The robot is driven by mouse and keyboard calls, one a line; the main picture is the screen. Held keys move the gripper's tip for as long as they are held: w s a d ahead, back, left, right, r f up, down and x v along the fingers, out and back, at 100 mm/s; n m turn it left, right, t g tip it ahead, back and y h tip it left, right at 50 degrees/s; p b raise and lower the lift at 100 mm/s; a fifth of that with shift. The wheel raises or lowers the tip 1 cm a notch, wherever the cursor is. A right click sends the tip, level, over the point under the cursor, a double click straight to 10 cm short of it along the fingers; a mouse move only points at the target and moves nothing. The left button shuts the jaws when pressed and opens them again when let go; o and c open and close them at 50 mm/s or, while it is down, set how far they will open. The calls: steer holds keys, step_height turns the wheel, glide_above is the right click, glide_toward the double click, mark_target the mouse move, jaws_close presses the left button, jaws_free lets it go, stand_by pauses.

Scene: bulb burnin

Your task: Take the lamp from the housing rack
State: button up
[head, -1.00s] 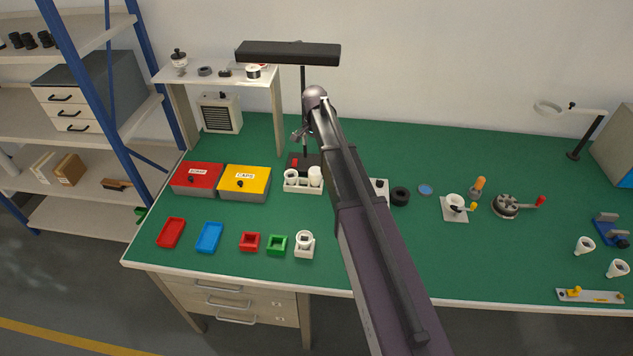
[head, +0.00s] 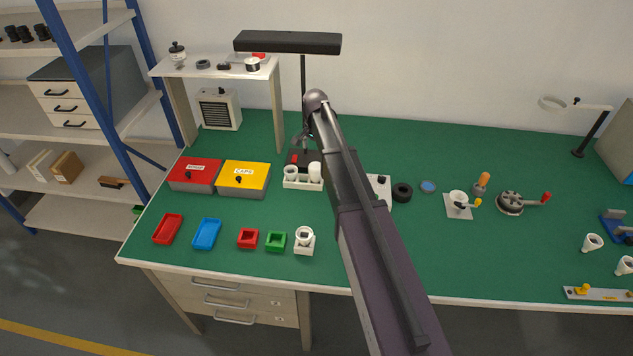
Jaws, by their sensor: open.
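The white housing rack (head: 303,184) stands on the green bench, right of the yellow box, with white cup-like pieces in it. The left piece (head: 291,172) looks open-topped; the right piece (head: 315,171) is taller and sits close to my arm. I cannot tell for sure which is the lamp. My gripper (head: 296,150) is open, above and behind the rack, apart from its pieces. My arm crosses the view and hides the bench right of the rack.
A black overhead bar on a post (head: 288,42) stands behind my gripper. The red box (head: 195,175) and yellow box (head: 243,179) are left of the rack. A white holder (head: 304,242) stands in front. The raised shelf (head: 215,67) is at the back left.

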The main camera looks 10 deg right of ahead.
mark_target(315, 165)
steer(key=shift+f+b, duration=2.15)
steer(key=shift+f, duration=0.25)
steer(key=shift+s+f+b, duration=0.15)
steer(key=shift+f+b, duration=2.45)
steer(key=shift+c, duration=0.2)
steer(key=c, duration=1)
